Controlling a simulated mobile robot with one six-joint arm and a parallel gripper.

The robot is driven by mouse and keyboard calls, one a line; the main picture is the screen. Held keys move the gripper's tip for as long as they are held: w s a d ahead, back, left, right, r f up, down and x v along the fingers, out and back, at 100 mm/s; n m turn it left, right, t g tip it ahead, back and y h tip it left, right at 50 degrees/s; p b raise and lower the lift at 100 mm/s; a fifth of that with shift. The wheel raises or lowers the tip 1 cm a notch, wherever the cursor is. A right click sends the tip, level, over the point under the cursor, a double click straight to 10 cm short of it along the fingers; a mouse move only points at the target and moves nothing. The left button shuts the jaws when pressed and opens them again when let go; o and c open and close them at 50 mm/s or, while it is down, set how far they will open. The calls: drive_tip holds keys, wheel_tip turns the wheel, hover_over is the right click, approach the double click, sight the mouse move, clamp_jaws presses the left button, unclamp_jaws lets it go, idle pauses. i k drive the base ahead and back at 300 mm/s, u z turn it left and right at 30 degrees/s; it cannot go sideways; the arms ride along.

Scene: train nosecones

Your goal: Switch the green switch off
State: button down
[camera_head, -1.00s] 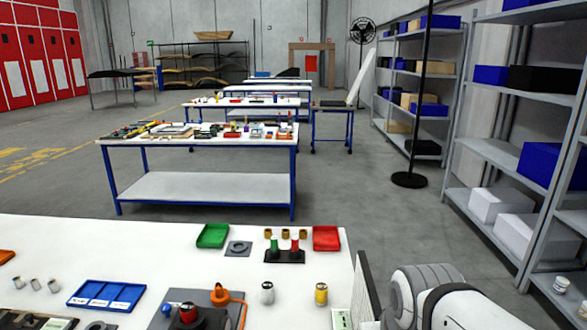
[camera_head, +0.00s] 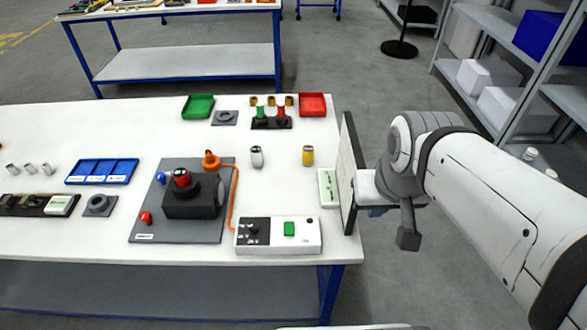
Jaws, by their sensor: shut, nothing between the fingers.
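Whether the switch is on or off cannot be told at this size.
A grey board (camera_head: 143,205) with a black block lies left of the box. A yellow can (camera_head: 308,156) and a silver can (camera_head: 257,157) stand behind it.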

sight(289, 226)
drive_tip(key=z, duration=1.8)
drive_tip(key=k, duration=1.65)
drive_tip(key=u, duration=1.15)
drive_tip(key=i, duration=1)
drive_tip(key=u, duration=0.05)
